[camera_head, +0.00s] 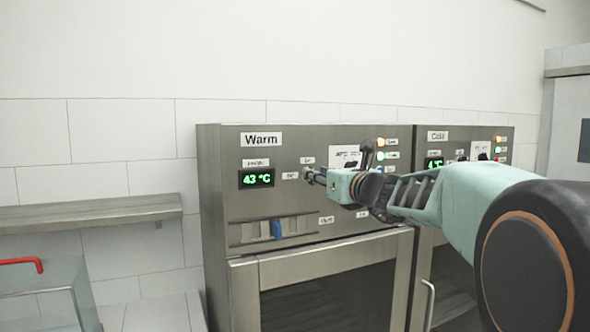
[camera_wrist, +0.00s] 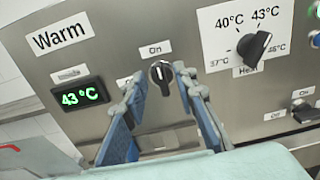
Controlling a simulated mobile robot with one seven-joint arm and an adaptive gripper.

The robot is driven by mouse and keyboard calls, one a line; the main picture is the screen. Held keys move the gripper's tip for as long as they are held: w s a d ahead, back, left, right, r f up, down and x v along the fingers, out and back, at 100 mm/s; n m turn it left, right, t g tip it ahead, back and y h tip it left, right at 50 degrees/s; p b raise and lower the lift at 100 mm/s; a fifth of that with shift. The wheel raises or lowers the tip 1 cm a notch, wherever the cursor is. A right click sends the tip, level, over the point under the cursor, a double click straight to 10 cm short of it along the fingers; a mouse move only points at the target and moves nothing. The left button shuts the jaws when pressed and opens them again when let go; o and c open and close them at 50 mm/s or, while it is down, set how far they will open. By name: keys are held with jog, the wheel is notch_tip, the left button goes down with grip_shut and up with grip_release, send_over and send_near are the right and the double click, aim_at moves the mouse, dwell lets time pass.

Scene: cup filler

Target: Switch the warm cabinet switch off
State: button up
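The warm cabinet (camera_head: 215,215) carries a "Warm" label (camera_wrist: 62,34) and a green 43 °C display (camera_head: 256,178), also in the wrist view (camera_wrist: 80,95). Its small dark rotary switch (camera_wrist: 160,75) sits below an "On" label (camera_wrist: 155,49) and appears to point up towards it. Another label at its left is partly covered by a finger. My gripper (camera_wrist: 160,82) is open, with one finger on each side of the switch. The right finger looks closer to it; contact cannot be told.
A heat dial (camera_wrist: 254,46) with temperature marks and a smaller switch (camera_wrist: 302,109) are right of my gripper. A blue slider (camera_head: 277,229) is below, above the cabinet door. The cold cabinet (camera_head: 505,160) adjoins on the right. A shelf (camera_head: 90,213) is at left.

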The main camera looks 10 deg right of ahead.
jog(key=shift+x, duration=1.2)
jog(key=shift+c, duration=0.2)
grip_shut()
